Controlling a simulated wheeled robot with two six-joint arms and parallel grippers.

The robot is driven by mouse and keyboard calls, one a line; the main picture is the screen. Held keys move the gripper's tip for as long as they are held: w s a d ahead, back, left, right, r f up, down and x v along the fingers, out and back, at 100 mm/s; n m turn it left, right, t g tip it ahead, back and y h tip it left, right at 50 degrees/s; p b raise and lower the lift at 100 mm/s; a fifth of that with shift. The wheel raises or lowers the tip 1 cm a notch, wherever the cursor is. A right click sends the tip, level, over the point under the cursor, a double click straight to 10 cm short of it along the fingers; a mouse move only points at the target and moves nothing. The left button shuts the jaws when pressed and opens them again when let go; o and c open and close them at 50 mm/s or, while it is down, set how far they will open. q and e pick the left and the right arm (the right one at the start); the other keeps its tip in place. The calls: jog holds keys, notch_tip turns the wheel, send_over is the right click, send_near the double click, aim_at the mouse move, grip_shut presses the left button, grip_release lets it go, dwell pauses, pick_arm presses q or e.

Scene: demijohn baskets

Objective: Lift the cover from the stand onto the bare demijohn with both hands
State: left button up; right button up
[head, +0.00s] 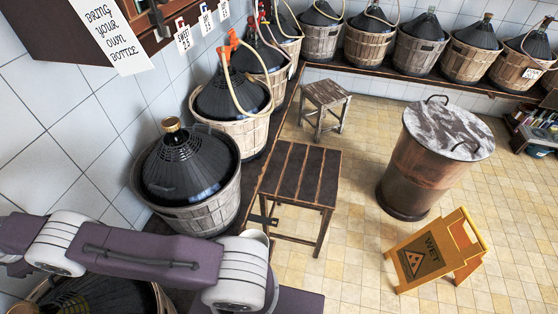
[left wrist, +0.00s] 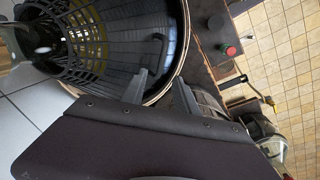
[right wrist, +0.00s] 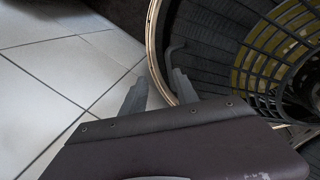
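The black lattice cover (left wrist: 110,60) sits in the mouth of a wood-rimmed basket in the left wrist view. It also shows in the right wrist view (right wrist: 255,60), with yellow behind its bars. A pale glassy neck (left wrist: 18,50), seemingly the demijohn's, shows at its narrow end. A cover handle stands near each gripper's fingers. My left gripper (left wrist: 158,88) is open near the basket rim, its fingers apart. My right gripper (right wrist: 160,88) is open at the opposite rim. In the head view my purple arm hides most of this basket. The slatted stand (head: 300,175) is empty.
A covered demijohn (head: 185,165) in a basket stands just behind, with more along the wall bench. A small stool (head: 325,95), a marble-topped barrel (head: 448,130) and a yellow wet-floor sign (head: 428,258) stand on the tiled floor. The tiled wall is close at left.

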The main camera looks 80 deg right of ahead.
pick_arm(q)
jog(key=shift+s+a+r+p, duration=0.55)
jog(key=shift+s+a+r, duration=0.7)
jog(key=shift+a, duration=0.2)
pick_arm(e)
jog(key=shift+r, duration=0.65)
